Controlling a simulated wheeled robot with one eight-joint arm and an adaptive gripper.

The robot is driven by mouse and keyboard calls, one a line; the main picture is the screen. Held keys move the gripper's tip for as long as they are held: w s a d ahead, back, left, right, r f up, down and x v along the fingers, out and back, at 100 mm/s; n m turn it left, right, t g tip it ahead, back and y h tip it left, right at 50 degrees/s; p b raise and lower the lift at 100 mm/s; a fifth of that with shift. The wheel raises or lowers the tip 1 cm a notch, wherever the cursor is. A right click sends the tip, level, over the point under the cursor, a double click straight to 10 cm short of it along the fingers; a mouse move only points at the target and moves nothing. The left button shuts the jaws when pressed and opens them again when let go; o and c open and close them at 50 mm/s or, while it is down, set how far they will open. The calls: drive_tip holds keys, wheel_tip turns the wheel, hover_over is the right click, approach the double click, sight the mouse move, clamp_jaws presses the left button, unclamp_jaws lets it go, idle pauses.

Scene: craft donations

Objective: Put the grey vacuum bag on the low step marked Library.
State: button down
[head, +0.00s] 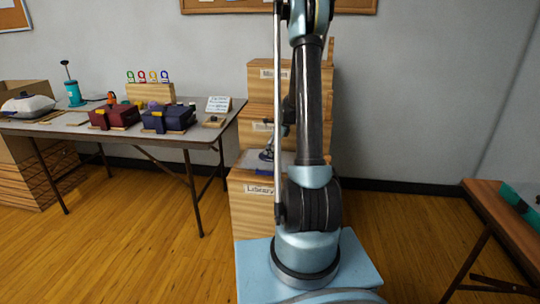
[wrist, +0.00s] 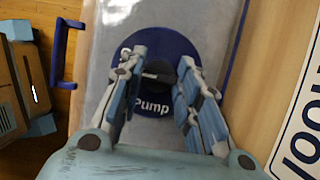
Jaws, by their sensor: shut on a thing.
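The grey vacuum bag (wrist: 122,24) fills the middle of the wrist view, with a dark blue disc (wrist: 205,45) marked "Pump" and a black knob on it. My gripper (wrist: 158,78) is closed around that knob. In the head view the bag (head: 251,160) shows pale and partly hidden behind my arm, at the top of the low step (head: 245,215) marked Library. My gripper (head: 268,154) is over it there. I cannot tell whether the bag's underside touches the step.
Higher wooden steps (head: 257,105) with labels rise behind the low one. A folding table (head: 90,127) with dark red and navy bags stands to the left. Another table (head: 490,205) is at the right edge. The wrist view shows part of a white label (wrist: 300,135) at right.

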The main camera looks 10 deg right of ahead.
drive_tip(key=shift+f, duration=1.1)
drive_tip(key=c, duration=1.2)
unclamp_jaws()
